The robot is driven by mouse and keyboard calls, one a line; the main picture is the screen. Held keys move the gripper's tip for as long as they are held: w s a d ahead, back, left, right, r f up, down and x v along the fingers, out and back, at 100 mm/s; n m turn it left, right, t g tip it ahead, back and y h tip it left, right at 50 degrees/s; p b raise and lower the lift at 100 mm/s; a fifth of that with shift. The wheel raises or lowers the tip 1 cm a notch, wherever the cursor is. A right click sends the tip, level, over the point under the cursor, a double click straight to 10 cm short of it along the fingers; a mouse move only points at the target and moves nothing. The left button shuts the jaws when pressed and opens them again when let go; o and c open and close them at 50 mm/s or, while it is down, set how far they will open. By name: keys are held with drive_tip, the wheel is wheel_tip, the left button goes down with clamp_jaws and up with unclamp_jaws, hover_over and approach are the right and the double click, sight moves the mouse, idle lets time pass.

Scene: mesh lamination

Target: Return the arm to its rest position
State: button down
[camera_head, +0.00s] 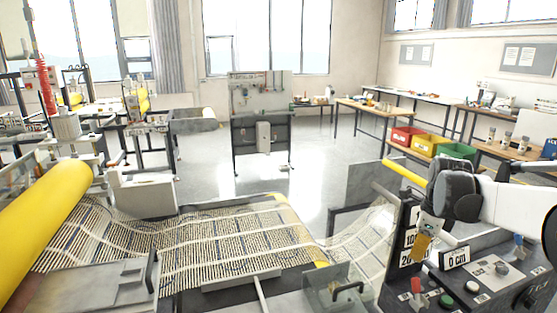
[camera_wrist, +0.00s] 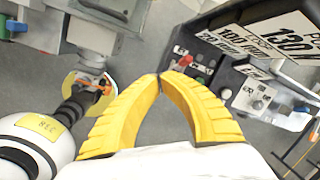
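My arm comes in from the right edge of the head view and bends at a dark joint. My gripper (camera_head: 421,247) hangs down from it, its yellow fingers in front of the label plates at the left of the control panel (camera_head: 480,283). In the wrist view, the two ribbed yellow fingertips of my gripper (camera_wrist: 160,76) meet in an arch. Nothing shows between them, only grey floor through the gap. Whether the gripper touches the panel cannot be told.
The control panel carries knobs, red and green buttons and a "0 cm" sign (camera_head: 455,256). Patterned mesh (camera_head: 220,240) runs across the machine from a yellow roller (camera_head: 45,215). A yellow bar (camera_head: 405,172) lies close behind my arm. Open floor (camera_head: 285,182) lies beyond.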

drive_tip(key=s+a+r+n+t+b, duration=0.2)
drive_tip(key=s+a+r+n+t, duration=0.1)
drive_tip(key=s+a+n, duration=0.95)
drive_tip(key=s+a+f+n+t+b, duration=0.2)
drive_tip(key=s+a+f+n, duration=0.4)
drive_tip(key=s+n, duration=0.4)
drive_tip(key=a+n, duration=0.1)
drive_tip(key=n, duration=0.2)
drive_tip(key=shift+s+n, duration=0.3)
drive_tip(key=shift+n, duration=0.05)
